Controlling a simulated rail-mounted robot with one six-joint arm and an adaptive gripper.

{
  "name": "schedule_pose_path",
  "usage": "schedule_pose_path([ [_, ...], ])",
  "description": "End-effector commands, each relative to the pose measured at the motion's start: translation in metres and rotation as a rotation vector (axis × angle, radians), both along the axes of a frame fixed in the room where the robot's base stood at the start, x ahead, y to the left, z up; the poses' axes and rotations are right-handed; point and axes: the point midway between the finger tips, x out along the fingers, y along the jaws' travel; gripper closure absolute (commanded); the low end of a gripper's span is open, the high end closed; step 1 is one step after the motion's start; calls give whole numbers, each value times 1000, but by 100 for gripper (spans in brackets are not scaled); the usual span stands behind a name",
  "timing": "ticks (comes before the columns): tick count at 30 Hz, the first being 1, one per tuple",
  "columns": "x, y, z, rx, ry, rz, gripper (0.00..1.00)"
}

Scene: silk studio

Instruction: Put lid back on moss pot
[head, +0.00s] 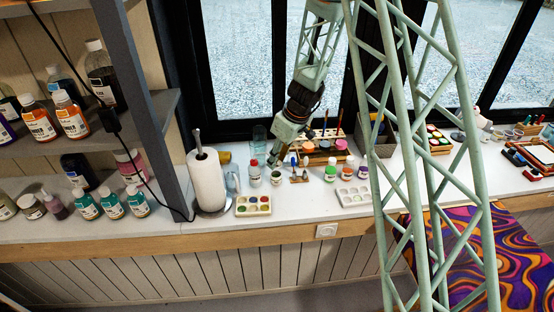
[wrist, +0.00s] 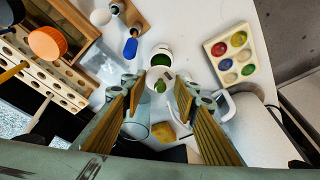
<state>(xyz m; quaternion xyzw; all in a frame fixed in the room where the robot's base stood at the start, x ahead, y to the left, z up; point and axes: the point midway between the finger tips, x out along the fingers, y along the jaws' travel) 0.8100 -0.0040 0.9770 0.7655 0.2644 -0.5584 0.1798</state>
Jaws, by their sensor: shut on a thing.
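The moss pot (wrist: 162,59) is a small white pot with a green round top, standing on the white counter; it also shows in the head view (head: 276,179), just below my gripper. My gripper (wrist: 159,84) has its two gold-padded fingers shut on a small pale piece with a green mark, which looks like the lid (wrist: 160,78). The lid is between the fingertips and overlaps the near edge of the pot in the wrist view. I cannot tell whether the lid touches the pot. In the head view my gripper (head: 275,158) hides the lid.
A paint palette (wrist: 230,56) lies beside the pot. A paper towel roll (head: 206,182) and a red-capped pot (head: 255,172) stand left of my gripper.

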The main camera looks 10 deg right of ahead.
Motion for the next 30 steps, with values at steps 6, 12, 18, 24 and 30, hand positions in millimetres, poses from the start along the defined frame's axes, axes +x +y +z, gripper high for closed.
schedule_pose_path([
  [6,0,0,-10,0,1,1,78],
  [12,0,0,-21,0,1,0,78],
  [18,0,0,-32,0,0,-1,78],
  [24,0,0,-39,0,0,1,78],
  [30,0,0,-41,0,0,0,78],
])
